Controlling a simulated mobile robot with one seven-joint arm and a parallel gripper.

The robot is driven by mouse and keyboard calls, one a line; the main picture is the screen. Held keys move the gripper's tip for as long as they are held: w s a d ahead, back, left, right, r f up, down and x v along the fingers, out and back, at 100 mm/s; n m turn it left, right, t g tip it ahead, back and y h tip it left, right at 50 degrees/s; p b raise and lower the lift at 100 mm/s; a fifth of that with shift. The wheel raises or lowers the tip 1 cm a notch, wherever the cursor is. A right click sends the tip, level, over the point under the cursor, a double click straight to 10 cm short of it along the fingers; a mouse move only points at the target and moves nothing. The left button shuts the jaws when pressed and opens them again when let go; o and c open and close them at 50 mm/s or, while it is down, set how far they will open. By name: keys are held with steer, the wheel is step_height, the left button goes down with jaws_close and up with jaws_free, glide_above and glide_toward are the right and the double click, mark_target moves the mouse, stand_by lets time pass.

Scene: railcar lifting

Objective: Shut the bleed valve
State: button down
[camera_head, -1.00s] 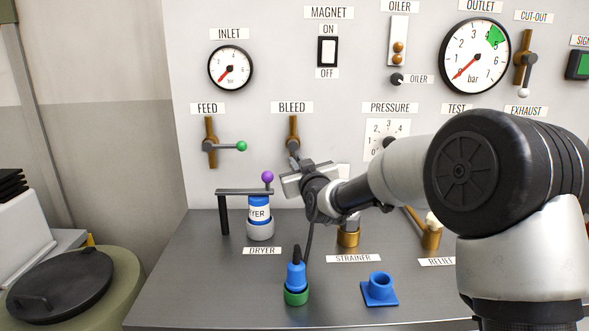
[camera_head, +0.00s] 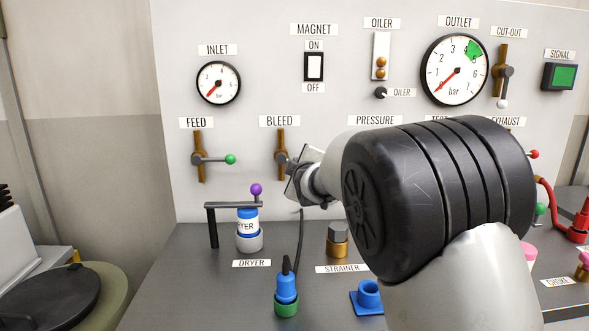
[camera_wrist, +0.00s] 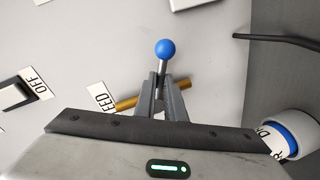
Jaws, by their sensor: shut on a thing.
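The bleed valve (camera_head: 281,146) is a vertical brass pipe on the panel under the BLEED label. In the wrist view its brass pipe (camera_wrist: 178,83) shows behind the fingers. Its grey lever (camera_wrist: 161,68) ends in a blue ball (camera_wrist: 165,49) and lies across the pipe. My gripper (camera_wrist: 162,84) is shut on the lever, a finger on each side, with the ball beyond the fingertips. In the head view my gripper (camera_head: 293,167) is just right of the valve; the ball is hidden there behind my wrist.
The feed valve (camera_head: 198,159), with a green-ended lever, is to the left. The dryer (camera_head: 247,225) and its purple-knobbed bar (camera_head: 233,205) stand below. The magnet switch (camera_head: 314,67) is above right. A blue plug (camera_head: 286,289) stands in front on the bench.

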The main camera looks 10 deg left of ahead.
steer(key=r+n, duration=0.1)
steer(key=n, duration=0.1)
steer(key=n+h+p, duration=0.1)
steer(key=shift+d+r+n, duration=0.15)
steer(key=shift+r+n, duration=0.2)
steer(key=shift+n, duration=0.05)
steer(key=shift+r, duration=0.1)
stand_by(0.4)
steer(key=c, duration=1.8)
jaws_free()
steer(key=shift+c, duration=0.2)
steer(key=p+v, duration=1)
steer(key=v, duration=0.7)
steer(key=shift+s, duration=0.2)
